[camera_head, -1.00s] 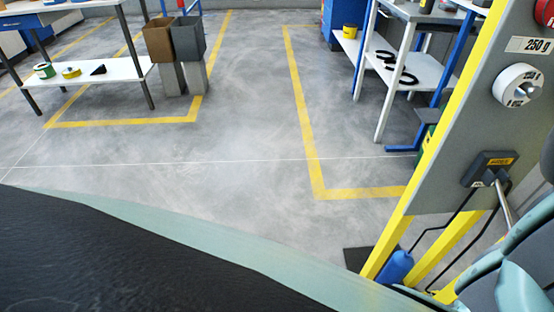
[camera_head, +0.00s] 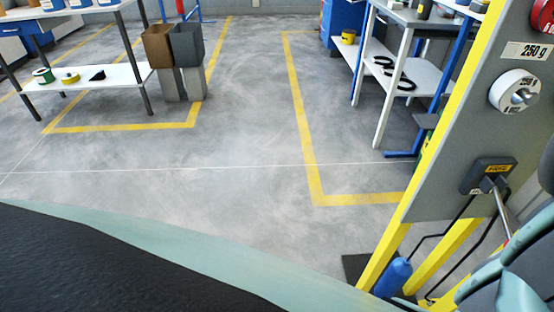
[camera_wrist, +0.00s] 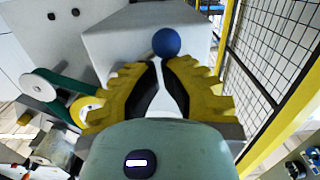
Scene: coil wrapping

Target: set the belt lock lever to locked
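The belt lock lever shows at the right of the head view as a dark block with a yellow label (camera_head: 489,175) on a grey panel. Its thin metal rod (camera_head: 501,207) slants down to the right toward my arm, where its end is hidden. A trace of red shows by the rod's lower part. In the wrist view my gripper (camera_wrist: 165,68) has two yellow fingers with dark inner pads, close together with a narrow pale strip between them. A blue ball (camera_wrist: 166,42) sits right at the fingertips. I cannot tell whether the fingers grip anything.
A white dial (camera_head: 515,91) and a 250 g label sit above the lever on the panel. Yellow posts (camera_head: 400,235) and a blue cylinder (camera_head: 393,278) stand below. The wrist view shows a mesh fence (camera_wrist: 268,50) at right and a green belt wheel (camera_wrist: 38,86) at left. Open floor lies left.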

